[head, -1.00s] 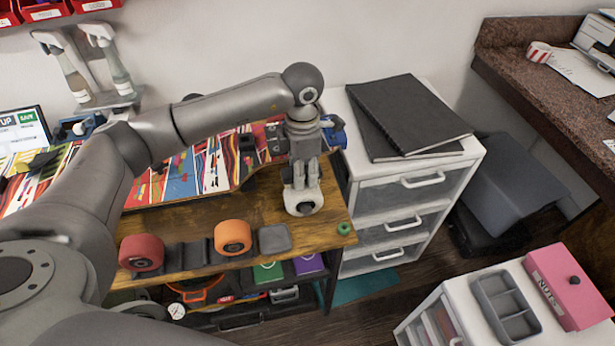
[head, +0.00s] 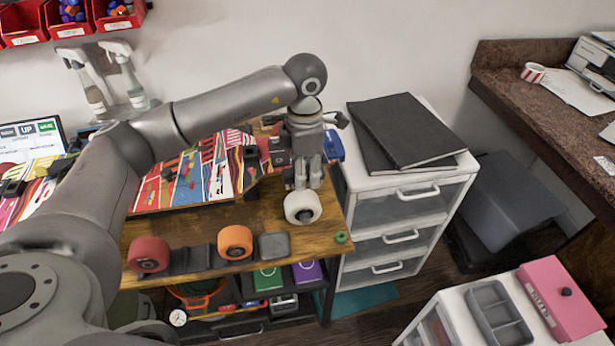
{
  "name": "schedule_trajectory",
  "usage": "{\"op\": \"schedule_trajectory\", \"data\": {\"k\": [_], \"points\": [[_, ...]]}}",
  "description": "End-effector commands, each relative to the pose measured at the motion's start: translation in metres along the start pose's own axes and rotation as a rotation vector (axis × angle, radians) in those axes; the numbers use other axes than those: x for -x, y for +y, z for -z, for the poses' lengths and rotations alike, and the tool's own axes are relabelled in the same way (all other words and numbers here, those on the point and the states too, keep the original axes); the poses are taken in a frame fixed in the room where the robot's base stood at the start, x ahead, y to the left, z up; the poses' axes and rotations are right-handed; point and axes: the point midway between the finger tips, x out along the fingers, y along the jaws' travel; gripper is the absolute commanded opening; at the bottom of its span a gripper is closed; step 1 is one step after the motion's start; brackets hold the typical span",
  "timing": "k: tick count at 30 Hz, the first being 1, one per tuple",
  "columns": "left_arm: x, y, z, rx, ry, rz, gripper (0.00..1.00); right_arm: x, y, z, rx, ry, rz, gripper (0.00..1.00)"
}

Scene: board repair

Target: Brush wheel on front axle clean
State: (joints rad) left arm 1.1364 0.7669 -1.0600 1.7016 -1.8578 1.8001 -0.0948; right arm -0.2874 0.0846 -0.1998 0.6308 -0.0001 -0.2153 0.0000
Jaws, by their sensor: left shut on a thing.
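My left gripper (head: 303,180) comes in from above over the right end of the wooden bench (head: 205,220). It is shut on a white wheel (head: 299,208), whose dark hub faces the front. The fingers partly hide the wheel's upper back, and I cannot tell whether it touches the bench top. A board with colorful graphics (head: 185,180) lies behind and left of the gripper. A red wheel (head: 148,254) and an orange wheel (head: 235,242) sit at the bench's front edge. I cannot make out a brush. My right gripper is not in view.
A grey square pad (head: 274,246) and a green ring (head: 341,237) lie near the bench's front edge. A white drawer unit (head: 405,190) with black binders (head: 400,132) stands close on the right. A compartment tray (head: 499,313) and pink box (head: 560,303) are lower right.

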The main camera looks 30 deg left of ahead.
Motion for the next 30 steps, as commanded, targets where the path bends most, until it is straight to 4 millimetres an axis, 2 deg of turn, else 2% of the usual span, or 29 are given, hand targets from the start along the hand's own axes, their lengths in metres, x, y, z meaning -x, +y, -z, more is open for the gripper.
{"op": "schedule_trajectory", "data": {"k": [3, 9, 15, 26, 30], "points": [[0.014, 0.002, 0.002, 0.002, -0.001, -0.001, 0.09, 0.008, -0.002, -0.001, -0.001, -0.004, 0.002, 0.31], [0.025, 0.004, 0.003, 0.003, -0.001, 0.0, 0.09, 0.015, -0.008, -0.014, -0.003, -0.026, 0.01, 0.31], [0.025, 0.004, 0.004, 0.004, -0.001, 0.0, 0.09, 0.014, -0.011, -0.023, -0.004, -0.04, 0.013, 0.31], [0.025, 0.004, 0.004, 0.0, -0.001, 0.0, 0.09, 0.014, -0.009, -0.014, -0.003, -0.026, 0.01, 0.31], [0.025, -0.001, 0.004, -0.084, -0.001, -0.003, 0.09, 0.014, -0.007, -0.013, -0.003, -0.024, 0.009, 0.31]]}}
